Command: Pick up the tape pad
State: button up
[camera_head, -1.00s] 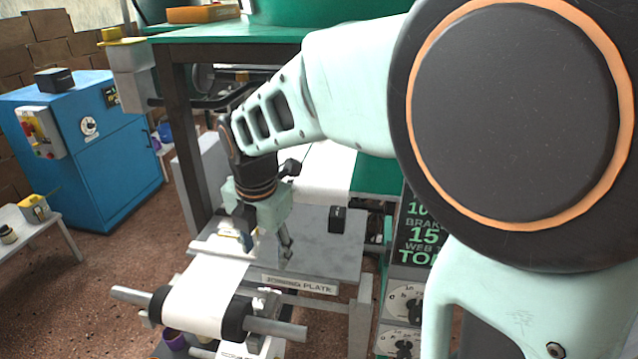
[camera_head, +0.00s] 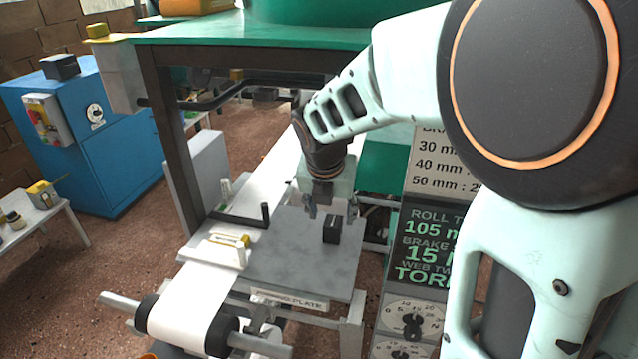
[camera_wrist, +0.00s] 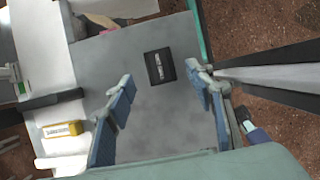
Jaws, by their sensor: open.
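A small black block (camera_head: 331,229) stands on the grey plate, and the wrist view shows a pale label on its top (camera_wrist: 160,66). It may be the tape pad; I cannot read the label. My gripper (camera_head: 331,214) is open and empty, pointing down above the black block. In the wrist view the block lies between and ahead of the blue-grey fingertips (camera_wrist: 159,76), closer to the right one. I see no contact.
The grey splicing plate (camera_head: 282,262) is otherwise mostly clear. A white paper web (camera_head: 195,295) runs along its left over a roller. A dark bent rod (camera_head: 240,221) stands at the plate's back left. The green-topped table (camera_head: 230,32) overhangs behind.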

aim_at(333, 222)
jog(key=x, duration=0.6)
jog(key=shift+w, duration=0.1)
jog(key=c, duration=1.3)
jog(key=shift+r, duration=0.15)
